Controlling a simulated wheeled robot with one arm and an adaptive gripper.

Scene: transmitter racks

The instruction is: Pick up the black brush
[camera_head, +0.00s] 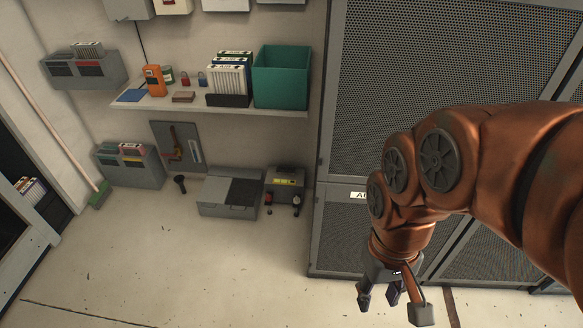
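A small black object (180,184) stands or leans on the floor by the back wall, just right of a grey wall box. It has a wider top and a narrow lower end; it may be the black brush, but it is too small to tell. My gripper (393,303) hangs at the lower right in front of the mesh cabinets, far from that object. Its fingers are spread apart, with nothing seen between them.
A grey case (225,211) and a dark toolbox (286,181) stand by the wall. A shelf (140,103) above holds binders, a teal bin (281,77) and an orange meter (155,80). The floor in front is clear.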

